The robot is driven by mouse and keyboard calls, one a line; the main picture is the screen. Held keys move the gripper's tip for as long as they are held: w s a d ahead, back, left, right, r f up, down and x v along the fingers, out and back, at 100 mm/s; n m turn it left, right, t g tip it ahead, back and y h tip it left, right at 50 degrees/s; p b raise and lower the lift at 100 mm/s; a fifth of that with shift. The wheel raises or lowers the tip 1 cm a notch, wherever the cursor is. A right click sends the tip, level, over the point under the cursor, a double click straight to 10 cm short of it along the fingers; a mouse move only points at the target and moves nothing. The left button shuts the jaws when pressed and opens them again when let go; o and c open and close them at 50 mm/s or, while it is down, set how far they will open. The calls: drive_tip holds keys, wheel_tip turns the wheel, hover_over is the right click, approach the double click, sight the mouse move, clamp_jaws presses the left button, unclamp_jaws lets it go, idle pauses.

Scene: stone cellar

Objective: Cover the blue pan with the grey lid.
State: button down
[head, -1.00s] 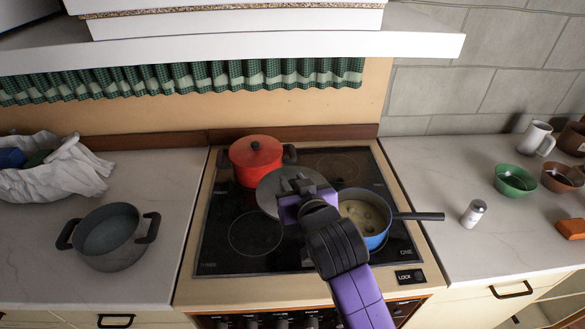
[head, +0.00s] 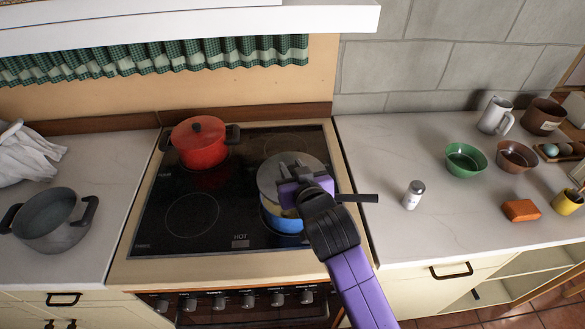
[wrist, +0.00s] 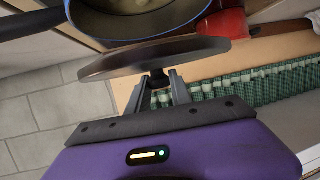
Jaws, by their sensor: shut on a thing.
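My gripper (head: 302,183) is shut on the knob of the grey lid (head: 277,172). In the head view the lid hangs over the back part of the blue pan (head: 283,222), with a little of the pan's inside showing below it. In the wrist view the lid (wrist: 150,58) is seen nearly edge-on between my fingers (wrist: 160,92) and the pan (wrist: 187,18). The pan's open inside with pale food still shows there, so the lid is not seated on the rim. The pan's dark handle points right.
A red lidded pot (head: 200,150) stands at the hob's back left. A grey pot (head: 50,225) is on the left counter. A salt shaker (head: 413,195), green bowl (head: 466,160) and orange block (head: 520,210) are on the right counter. The hob's front left is clear.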

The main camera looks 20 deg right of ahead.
drive_tip(key=shift+f+b, duration=2.05)
drive_tip(key=shift+f, duration=0.65)
drive_tip(key=c, duration=1.1)
unclamp_jaws()
drive_tip(key=b+v, duration=0.1)
drive_tip(key=v, duration=0.6)
drive_tip(key=shift+s+a, duration=0.1)
drive_tip(key=shift+s, duration=0.05)
drive_tip(key=shift+s+r, duration=0.15)
drive_tip(key=shift+s, duration=0.1)
